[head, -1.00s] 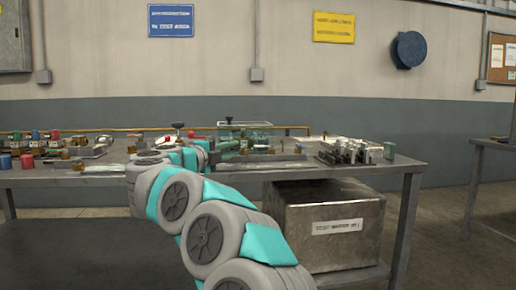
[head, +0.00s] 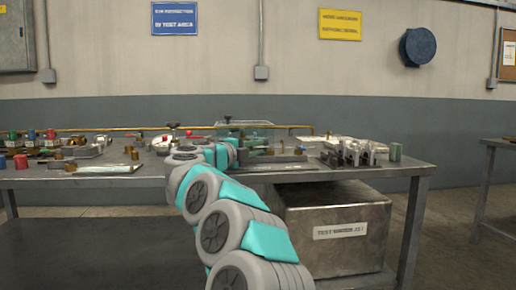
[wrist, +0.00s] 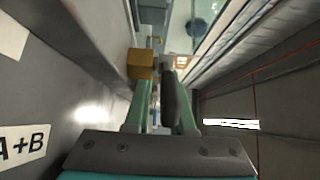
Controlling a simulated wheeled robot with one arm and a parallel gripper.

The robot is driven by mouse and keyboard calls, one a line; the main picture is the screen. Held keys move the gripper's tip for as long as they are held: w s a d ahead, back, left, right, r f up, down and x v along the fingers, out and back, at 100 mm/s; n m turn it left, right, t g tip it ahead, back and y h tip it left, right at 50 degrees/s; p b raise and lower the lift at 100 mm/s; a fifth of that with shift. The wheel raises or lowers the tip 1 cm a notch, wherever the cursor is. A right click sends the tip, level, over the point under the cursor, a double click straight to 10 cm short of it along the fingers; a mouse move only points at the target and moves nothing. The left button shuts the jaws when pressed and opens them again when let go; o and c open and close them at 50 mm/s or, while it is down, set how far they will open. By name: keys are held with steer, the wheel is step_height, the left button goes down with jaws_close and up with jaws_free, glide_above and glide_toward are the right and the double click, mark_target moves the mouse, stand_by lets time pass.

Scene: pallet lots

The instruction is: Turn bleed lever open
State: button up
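I cannot make out the bleed lever for certain. A small red-tipped part (head: 195,137) shows on the bench behind my arm in the head view and may be a handle. In the wrist view my gripper (wrist: 156,90) has two green fingers with a narrow gap between them, and no object is clearly held. A brass-coloured block (wrist: 140,63) shows at the tip of the left finger; I cannot tell whether they touch. In the head view my arm hides the gripper, which is over the middle of the bench.
The metal bench (head: 330,172) carries several red, blue and green caps at left, a clear-covered unit (head: 245,128) at the back and a metal valve block (head: 348,151) at right. A large metal box (head: 340,230) stands below. Open floor lies at right.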

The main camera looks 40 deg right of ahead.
steer(key=shift+d, duration=0.4)
steer(key=shift+c, duration=0.4)
jaws_close()
